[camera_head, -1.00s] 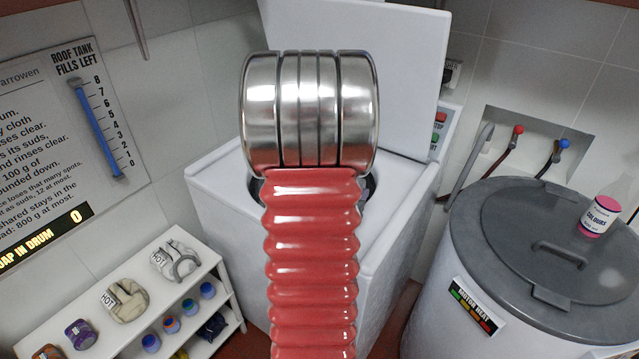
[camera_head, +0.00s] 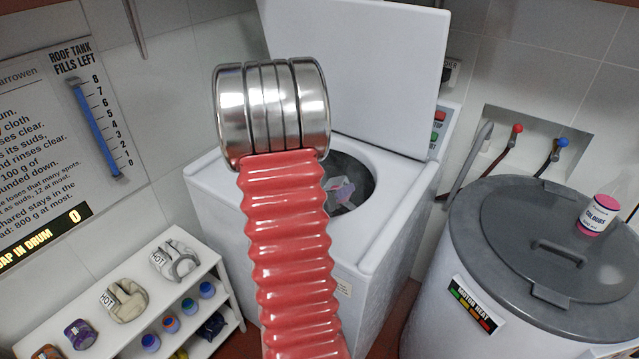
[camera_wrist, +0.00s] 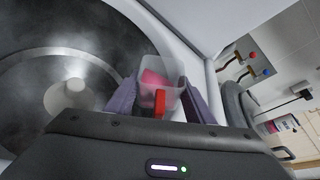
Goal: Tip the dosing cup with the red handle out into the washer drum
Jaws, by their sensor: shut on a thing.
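The dosing cup (camera_wrist: 172,72) is a clear cup with pink contents and a red handle (camera_wrist: 160,104), seen in the wrist view. My gripper (camera_wrist: 160,88) is shut on it, with a purple-grey finger on each side. The cup is over the right side of the washer drum (camera_wrist: 25,105), near its rim; I cannot tell its exact tilt. In the head view my red ribbed arm hides most of the gripper. A pink and lilac shape shows in the drum opening (camera_head: 362,172), likely the cup between the fingers.
The white washer (camera_head: 375,262) stands with its lid (camera_head: 360,75) raised behind the opening. A grey-lidded tub (camera_head: 480,255) stands at right with a bottle (camera_head: 597,214) on it. A low shelf (camera_head: 195,272) with pouches and small pots stands at left.

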